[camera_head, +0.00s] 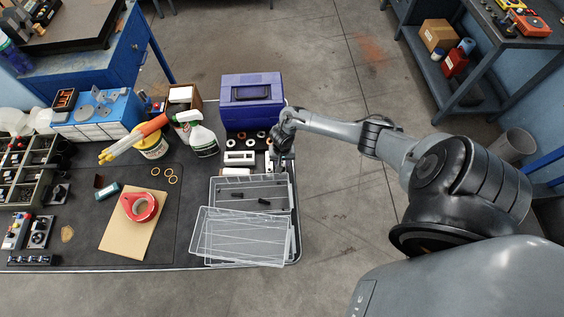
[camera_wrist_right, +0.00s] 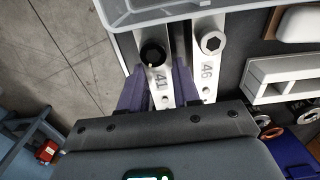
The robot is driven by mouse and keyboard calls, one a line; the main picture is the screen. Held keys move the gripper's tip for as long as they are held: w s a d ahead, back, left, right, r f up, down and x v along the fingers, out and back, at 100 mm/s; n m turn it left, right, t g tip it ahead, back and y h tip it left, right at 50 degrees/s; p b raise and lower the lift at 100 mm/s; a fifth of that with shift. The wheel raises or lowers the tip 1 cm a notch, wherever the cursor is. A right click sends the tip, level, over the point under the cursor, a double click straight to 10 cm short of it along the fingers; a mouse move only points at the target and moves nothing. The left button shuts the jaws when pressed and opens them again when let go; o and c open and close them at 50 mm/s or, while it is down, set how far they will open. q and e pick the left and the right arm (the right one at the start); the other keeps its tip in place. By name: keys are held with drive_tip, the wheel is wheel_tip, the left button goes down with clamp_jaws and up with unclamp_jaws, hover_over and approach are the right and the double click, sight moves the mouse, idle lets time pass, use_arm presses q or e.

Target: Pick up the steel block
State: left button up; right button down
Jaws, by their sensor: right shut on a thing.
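A pale metal block marked 41 (camera_wrist_right: 162,92), with a dark round hole or knob near its far end, lies between the two purple fingers of my right gripper (camera_wrist_right: 160,74) in the right wrist view. The fingers are shut on its sides; this looks like the steel block. A similar block marked 46 (camera_wrist_right: 209,60), with a hex-shaped fitting, is just right of the fingers. In the head view my right gripper (camera_head: 279,158) points down at the bench's right edge and largely hides the block. My left gripper is not in view.
Clear trays (camera_head: 240,237) lie close in front of the gripper; a tray edge (camera_wrist_right: 150,14) shows in the wrist view. A purple case (camera_head: 252,92), white slotted block (camera_head: 240,158), rings and spray bottle (camera_head: 203,140) are nearby. Open floor lies right of the bench.

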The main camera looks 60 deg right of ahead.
drive_tip(key=shift+r, duration=0.6)
wheel_tip(320, 180, up, 2)
drive_tip(key=shift+w+r+p, duration=0.1)
drive_tip(key=shift+r+p, duration=0.15)
drive_tip(key=shift+p, duration=0.4)
drive_tip(key=s+d+r+p, duration=0.2)
drive_tip(key=s+d+r, duration=0.4)
drive_tip(key=s+d, duration=0.2)
drive_tip(key=shift+s+r, duration=0.35)
